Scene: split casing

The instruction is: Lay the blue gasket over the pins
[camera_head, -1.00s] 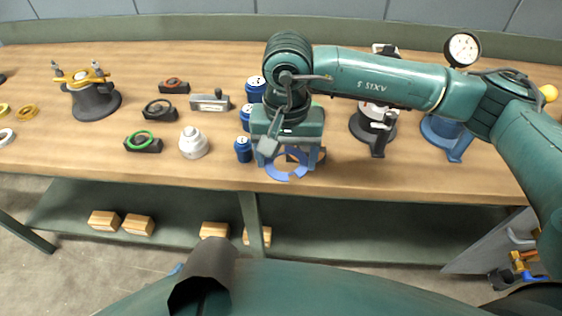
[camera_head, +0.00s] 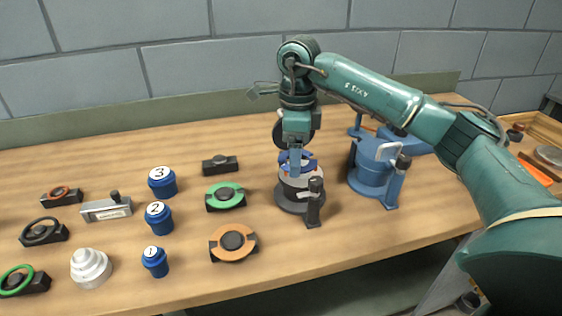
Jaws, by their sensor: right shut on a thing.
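My right gripper (camera_head: 295,168) points down and is shut on the blue gasket (camera_head: 311,163). The gasket is a blue ring, partly hidden behind the fingers. It is at the top of a round casing (camera_head: 290,198) with a dark base and a pale upper part. I cannot tell whether the gasket touches the casing or hangs just above it. The pins cannot be made out. A dark upright clamp (camera_head: 315,203) stands at the casing's front right. My left gripper is not in view.
A blue casing (camera_head: 372,178) stands close on the right. A green ring (camera_head: 225,196) and an orange ring (camera_head: 233,243) sit on dark holders to the left. An empty dark block (camera_head: 220,165) lies behind them. Blue numbered cylinders (camera_head: 158,218) stand farther left.

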